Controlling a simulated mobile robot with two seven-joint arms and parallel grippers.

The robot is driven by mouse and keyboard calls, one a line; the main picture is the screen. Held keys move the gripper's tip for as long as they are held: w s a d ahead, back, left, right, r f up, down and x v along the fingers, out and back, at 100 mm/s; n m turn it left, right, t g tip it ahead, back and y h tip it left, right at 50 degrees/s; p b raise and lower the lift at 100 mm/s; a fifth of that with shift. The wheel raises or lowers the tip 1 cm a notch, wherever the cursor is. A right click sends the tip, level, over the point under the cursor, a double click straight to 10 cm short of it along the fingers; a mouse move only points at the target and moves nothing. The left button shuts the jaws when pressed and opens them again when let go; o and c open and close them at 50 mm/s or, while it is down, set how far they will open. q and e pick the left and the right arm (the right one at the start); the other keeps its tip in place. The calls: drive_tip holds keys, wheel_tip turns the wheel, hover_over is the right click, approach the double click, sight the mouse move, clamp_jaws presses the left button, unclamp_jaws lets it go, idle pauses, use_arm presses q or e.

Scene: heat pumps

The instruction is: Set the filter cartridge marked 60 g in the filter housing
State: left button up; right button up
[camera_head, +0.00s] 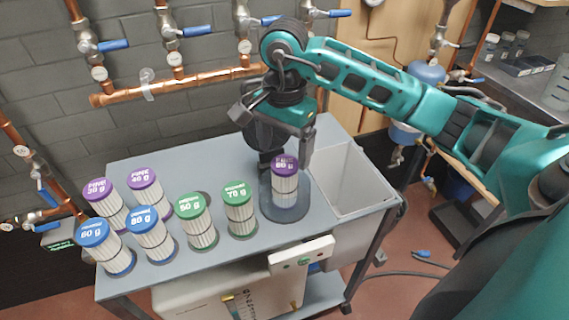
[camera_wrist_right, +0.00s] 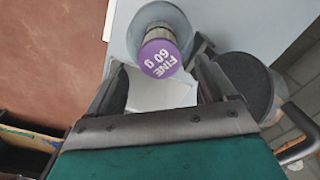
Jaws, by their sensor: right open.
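The purple-topped cartridge (camera_head: 285,172) stands upright in the translucent grey filter housing (camera_head: 289,209) near the bench's right part. Its top reads FINE 60 g in the right wrist view (camera_wrist_right: 161,57), where the housing (camera_wrist_right: 168,14) shows around it. My right gripper (camera_head: 288,156) is open at the cartridge's top, just behind it in the head view. In the wrist view its fingers (camera_wrist_right: 162,80) are spread, with the purple top between and beyond their tips; I cannot tell whether they touch it. My left gripper is not in view.
Several cartridges stand left on the bench (camera_head: 180,164): purple (camera_head: 143,195), blue (camera_head: 150,234) and green (camera_head: 196,220). The front-left blue one (camera_head: 107,246) seems to read 60 g too. A grey bin (camera_head: 352,178) is at the right. Copper pipes (camera_head: 180,86) run along the wall.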

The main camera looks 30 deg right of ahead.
wheel_tip(320, 180, up, 5)
drive_tip(key=shift+r, duration=0.1)
idle(0.7)
